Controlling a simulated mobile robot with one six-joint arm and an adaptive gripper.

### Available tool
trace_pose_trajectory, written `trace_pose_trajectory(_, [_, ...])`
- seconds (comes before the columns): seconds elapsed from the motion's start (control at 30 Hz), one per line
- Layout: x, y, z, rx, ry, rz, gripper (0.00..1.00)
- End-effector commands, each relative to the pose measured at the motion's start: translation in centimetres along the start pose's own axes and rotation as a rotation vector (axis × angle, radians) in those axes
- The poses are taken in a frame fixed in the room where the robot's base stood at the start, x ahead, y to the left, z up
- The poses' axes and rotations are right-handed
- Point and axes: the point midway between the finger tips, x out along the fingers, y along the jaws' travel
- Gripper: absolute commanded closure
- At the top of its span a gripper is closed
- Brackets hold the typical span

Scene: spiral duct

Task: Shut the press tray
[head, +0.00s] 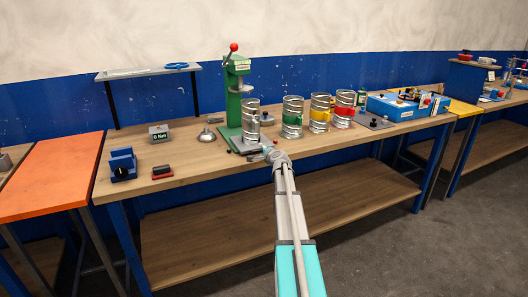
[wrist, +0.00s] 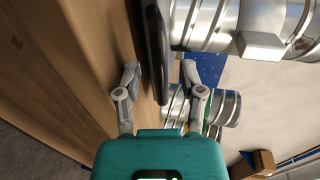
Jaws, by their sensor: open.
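The green press (head: 232,100) with a red-knobbed lever stands at the back middle of the bench. A plain silver spiral duct (head: 250,122) stands upright at its front, on the low press tray (head: 241,147). My gripper (head: 270,152) is at the tray's front right, close to the bench's front edge. In the wrist view my gripper (wrist: 160,73) is open, with a dark plate edge (wrist: 156,45), apparently the tray, between its fingers. The silver duct (wrist: 205,22) is beside it, carrying a grey block (wrist: 262,22). I cannot tell whether either finger touches the plate.
Ducts with green (head: 292,118), yellow (head: 319,114) and red (head: 343,112) bands stand to the right. Farther right is a blue case (head: 395,107). A blue block (head: 123,163) and a dark-and-red block (head: 162,171) lie at the left.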

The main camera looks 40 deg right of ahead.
Motion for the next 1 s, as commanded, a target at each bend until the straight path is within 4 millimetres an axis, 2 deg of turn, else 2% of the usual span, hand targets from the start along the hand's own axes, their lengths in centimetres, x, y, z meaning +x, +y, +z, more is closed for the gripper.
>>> trace_pose_trajectory(0.1, [0.0,0.0,0.0,0.0,0.0,0.0,0.49])
trace_pose_trajectory(0.3, [0.0,0.0,0.1,0.0,-0.001,0.0,0.86])
trace_pose_trajectory(0.4, [0.0,0.0,0.1,0.0,-0.001,0.0,1.0])
trace_pose_trajectory(0.77, [0.3,0.0,0.1,0.0,-0.002,0.001,1.0])
trace_pose_trajectory(1.0, [2.4,-0.5,0.1,0.0,-0.004,0.001,1.0])
